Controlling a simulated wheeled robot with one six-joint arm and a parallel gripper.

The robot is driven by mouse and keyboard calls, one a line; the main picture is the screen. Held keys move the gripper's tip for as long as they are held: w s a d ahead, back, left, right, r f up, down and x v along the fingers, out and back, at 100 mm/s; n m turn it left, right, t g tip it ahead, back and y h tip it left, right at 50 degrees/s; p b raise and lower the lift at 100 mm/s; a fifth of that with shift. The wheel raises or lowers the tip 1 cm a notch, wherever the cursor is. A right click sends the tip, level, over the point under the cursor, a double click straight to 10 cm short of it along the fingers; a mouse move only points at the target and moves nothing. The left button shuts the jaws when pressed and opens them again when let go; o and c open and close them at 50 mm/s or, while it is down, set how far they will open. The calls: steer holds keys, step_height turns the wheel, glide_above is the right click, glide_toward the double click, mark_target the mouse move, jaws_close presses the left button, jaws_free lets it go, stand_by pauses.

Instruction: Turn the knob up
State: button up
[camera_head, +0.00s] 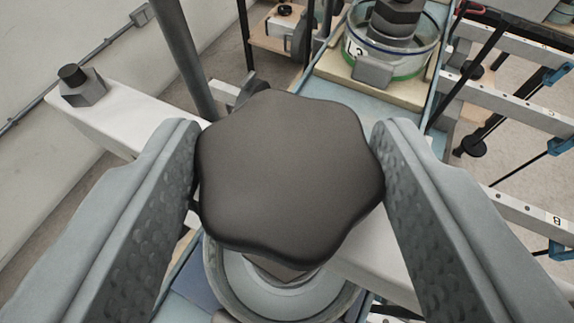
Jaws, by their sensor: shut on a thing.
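The knob (290,170) is dark grey, broad and lobed, in the middle of the view. It sits on a short stem above a round, pale grey base (262,290). My gripper (288,165) has one finger on each side of the knob. Both fingers are closed against its rim, the left one at its left edge and the right one at its right edge. Most of the stem and part of the base are hidden under the knob.
A white beam (120,115) with a small dark-capped block (80,85) runs behind at left. A grey post (185,55) rises behind the knob. A round clear-walled fixture marked L3 (392,40) stands at the back. White rails (520,105) with blue clips lie at right.

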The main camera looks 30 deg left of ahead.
steer(key=shift+w+d+n+g+y, duration=0.1)
steer(key=shift+n+g+y, duration=0.45)
steer(key=shift+n+y, duration=0.25)
steer(key=shift+w+d+n+g+y, duration=0.1)
steer(key=shift+n+g+y, duration=0.45)
steer(key=shift+n+y, duration=0.45)
steer(key=shift+n, duration=0.1)
steer(key=shift+g, duration=0.3)
steer(key=o, duration=1)
steer(key=shift+c, duration=0.2)
steer(key=shift+s+d, duration=0.1)
steer(key=v, duration=1.7)
steer(key=shift+s+r, duration=0.1)
steer(key=shift+s, duration=0.05)
steer(key=shift+d, duration=0.1)
